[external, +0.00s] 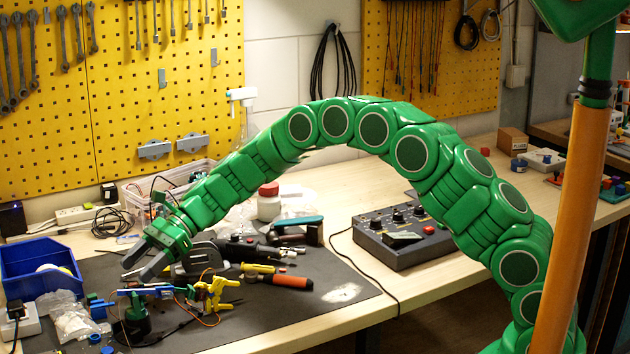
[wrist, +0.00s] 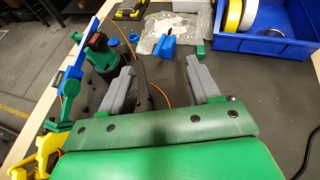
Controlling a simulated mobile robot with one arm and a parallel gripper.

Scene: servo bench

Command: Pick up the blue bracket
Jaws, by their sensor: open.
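The blue bracket (wrist: 168,46) is a small, angular blue piece lying on the dark mat in the wrist view, beyond my fingertips and roughly between their lines. In the external view it appears to be the small blue piece (external: 97,307) right of the clear bag. My gripper (wrist: 160,68) is open, with two grey fingers spread apart and nothing between them. In the external view my gripper (external: 140,273) points down over the mat, behind and to the right of the bracket, apart from it.
A jointed blue, green and yellow assembly (wrist: 68,78) stands close left of my fingers in the wrist view. A small green block (wrist: 197,52) lies near the bracket. A blue bin (wrist: 270,42) holds tape rolls. Tools and a black control box (external: 405,240) lie right in the external view.

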